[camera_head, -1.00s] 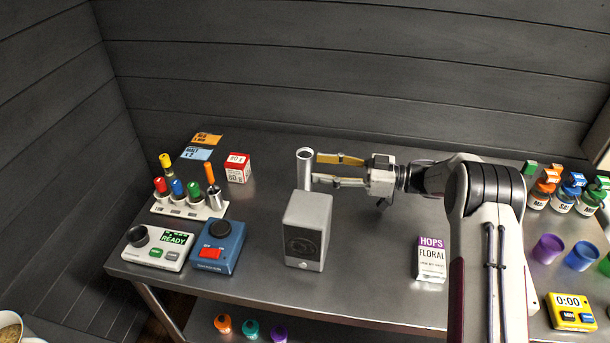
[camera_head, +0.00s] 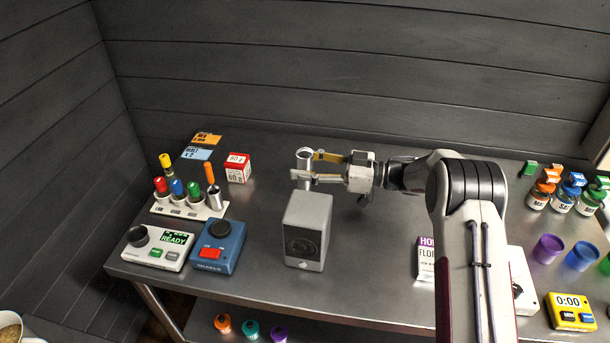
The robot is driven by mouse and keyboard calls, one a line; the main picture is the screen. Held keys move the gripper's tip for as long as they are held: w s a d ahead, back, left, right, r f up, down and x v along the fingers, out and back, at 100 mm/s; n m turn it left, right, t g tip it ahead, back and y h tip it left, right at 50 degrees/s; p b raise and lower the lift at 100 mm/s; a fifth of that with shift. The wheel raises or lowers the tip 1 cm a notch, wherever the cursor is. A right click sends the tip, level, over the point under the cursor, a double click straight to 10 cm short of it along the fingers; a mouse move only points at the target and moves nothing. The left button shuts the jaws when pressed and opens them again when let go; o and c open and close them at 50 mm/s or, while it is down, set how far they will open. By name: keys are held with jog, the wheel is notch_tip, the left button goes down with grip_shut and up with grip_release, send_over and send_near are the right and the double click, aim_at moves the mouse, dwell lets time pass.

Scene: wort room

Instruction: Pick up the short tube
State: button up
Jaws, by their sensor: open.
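A silver metal tube (camera_head: 304,158) with an open top stands upright on the steel table, just behind a grey box. Its lower part is hidden by the near finger and the box. My gripper (camera_head: 304,165) comes from the right with its jaws open. The far finger is behind the tube's right side and the near finger passes in front of it, so the tube appears between them. I cannot tell whether either finger touches it. A smaller silver tube (camera_head: 215,197) stands at the right end of a white rack (camera_head: 177,207) on the left.
The grey box (camera_head: 307,231) stands close in front of the gripper. A blue device (camera_head: 218,246) with a red switch and a white READY device (camera_head: 157,247) are front left. A red-and-white box (camera_head: 238,168) is back left. A hops carton (camera_head: 426,260) is partly hidden by my arm.

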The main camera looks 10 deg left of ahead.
jog(key=c, duration=1.2)
jog(key=shift+r, duration=5.05)
